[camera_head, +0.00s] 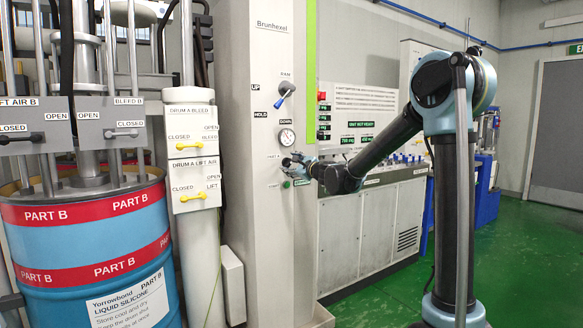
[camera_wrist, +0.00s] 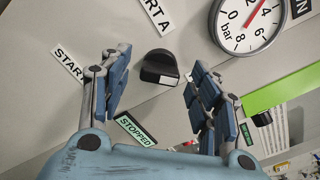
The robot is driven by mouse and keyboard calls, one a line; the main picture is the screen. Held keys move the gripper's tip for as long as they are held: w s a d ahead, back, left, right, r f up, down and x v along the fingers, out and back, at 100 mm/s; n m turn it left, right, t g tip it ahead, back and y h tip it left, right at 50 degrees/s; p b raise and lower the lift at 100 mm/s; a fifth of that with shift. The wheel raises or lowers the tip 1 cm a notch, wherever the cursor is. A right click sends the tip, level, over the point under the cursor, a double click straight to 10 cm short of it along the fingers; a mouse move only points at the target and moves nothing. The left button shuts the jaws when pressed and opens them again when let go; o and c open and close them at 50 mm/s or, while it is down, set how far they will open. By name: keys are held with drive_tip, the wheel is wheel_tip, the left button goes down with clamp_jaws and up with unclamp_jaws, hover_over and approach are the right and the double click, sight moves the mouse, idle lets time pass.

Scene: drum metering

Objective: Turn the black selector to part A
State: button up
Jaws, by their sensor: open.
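The black selector (camera_wrist: 160,66) is a rounded knob on the grey machine panel, with a white mark on its lower edge in the wrist view. A PART A label (camera_wrist: 157,14) lies above it there, and this label also shows in the head view (camera_head: 273,156). My gripper (camera_wrist: 156,68) is open, with one blue-padded finger on each side of the selector. Gaps show between the knob and both fingers in that view; the depth is hard to judge. In the head view my gripper (camera_head: 291,163) is at the panel and hides the selector.
A round bar gauge (camera_wrist: 247,20), a START label (camera_wrist: 68,65) and a green STOPPED label (camera_wrist: 135,129) sit close around. Above the gauge is a blue-tipped ram lever (camera_head: 285,96). Yellow drum A handles (camera_head: 191,197) and the PART B drum (camera_head: 85,240) stand left.

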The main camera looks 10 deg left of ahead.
drive_tip(key=shift+w+a, duration=0.3)
drive_tip(key=c, duration=1)
drive_tip(key=shift+c, duration=0.2)
